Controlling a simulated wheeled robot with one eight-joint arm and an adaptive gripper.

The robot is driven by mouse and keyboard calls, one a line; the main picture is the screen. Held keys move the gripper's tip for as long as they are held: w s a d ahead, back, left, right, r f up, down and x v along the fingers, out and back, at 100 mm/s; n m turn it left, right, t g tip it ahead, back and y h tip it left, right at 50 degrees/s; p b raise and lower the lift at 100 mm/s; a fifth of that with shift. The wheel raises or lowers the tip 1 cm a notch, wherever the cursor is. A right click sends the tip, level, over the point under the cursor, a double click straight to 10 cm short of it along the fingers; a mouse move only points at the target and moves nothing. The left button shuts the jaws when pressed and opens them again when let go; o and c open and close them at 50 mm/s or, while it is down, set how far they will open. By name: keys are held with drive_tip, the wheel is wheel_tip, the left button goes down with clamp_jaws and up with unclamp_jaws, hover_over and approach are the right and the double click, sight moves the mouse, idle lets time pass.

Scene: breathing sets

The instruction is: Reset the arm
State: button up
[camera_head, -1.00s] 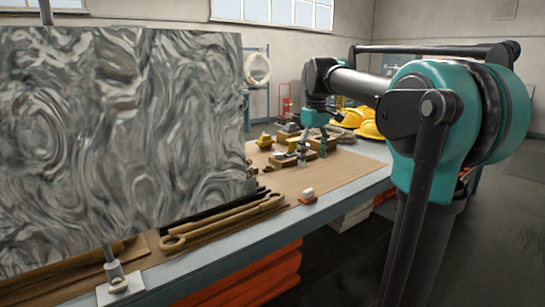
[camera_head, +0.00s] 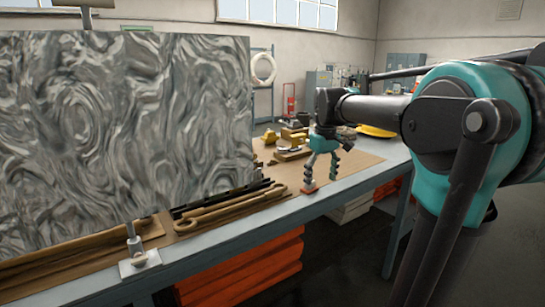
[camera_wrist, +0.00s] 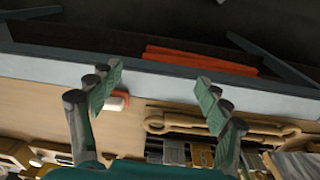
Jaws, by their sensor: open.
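My gripper (camera_head: 321,181) is open and empty, its two fingers pointing down near the front edge of the workbench. A small orange-and-white block (camera_head: 309,189) lies by the bench edge, close to the left fingertip and partly hidden by it. In the wrist view my gripper (camera_wrist: 160,86) has its fingers wide apart. The block (camera_wrist: 118,101) shows there beside the left finger, not between clamped pads. Whether the finger touches it I cannot tell.
A large grey swirled panel (camera_head: 120,140) on a stand fills the left. Tan wrench-like tools (camera_head: 230,210) lie along the bench (camera_head: 345,183). Yellow helmets (camera_head: 375,131) and small parts (camera_head: 290,153) sit farther back. Orange stacks (camera_head: 250,270) are below the bench.

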drive_tip(key=s+d+f+m+t, duration=0.1)
drive_tip(key=s+d+f+m, duration=0.1)
drive_tip(key=s+f, duration=0.8)
drive_tip(key=s+d+f+m+t, duration=0.1)
drive_tip(key=s+f+m, duration=0.3)
drive_tip(key=s+f, duration=0.5)
wheel_tip(320, 180, down, 7)
drive_tip(key=shift+s+d+t, duration=0.35)
drive_tip(key=shift+s+t, duration=0.05)
drive_tip(key=shift+t, duration=0.3)
